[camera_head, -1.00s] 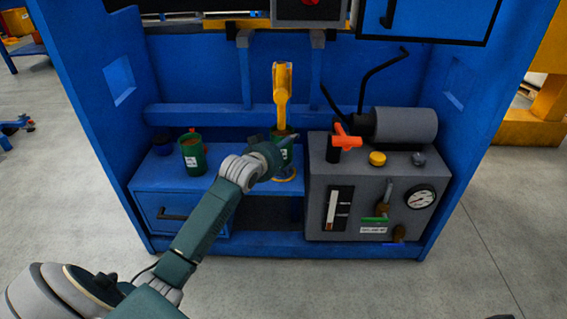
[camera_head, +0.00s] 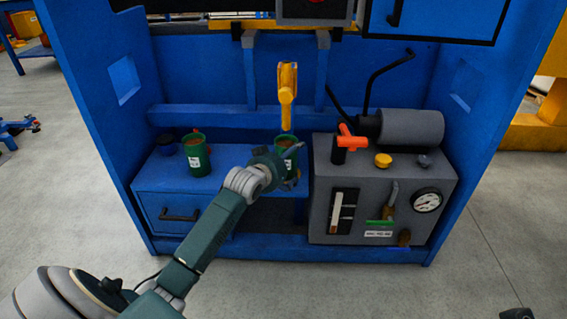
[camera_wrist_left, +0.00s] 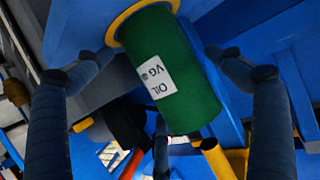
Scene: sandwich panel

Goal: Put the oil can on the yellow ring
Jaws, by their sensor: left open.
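A green oil can (camera_head: 287,160) with a white label stands under the yellow spout on the blue shelf. In the left wrist view the oil can (camera_wrist_left: 170,70) appears upside down, its base on the yellow ring (camera_wrist_left: 117,28), whose rim shows around it. The ring is hidden in the head view. My left gripper (camera_head: 291,171) is in front of this can. It is open, with a finger on each side of the can; I see gaps between fingers and can. A second green can (camera_head: 196,155) stands further left on the shelf.
The yellow spout (camera_head: 286,85) hangs directly above the can. A grey machine box (camera_head: 335,225) with an orange-handled valve (camera_head: 351,138) and a gauge stands close on the right. A small dark blue round thing (camera_head: 166,145) is at the far left of the shelf.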

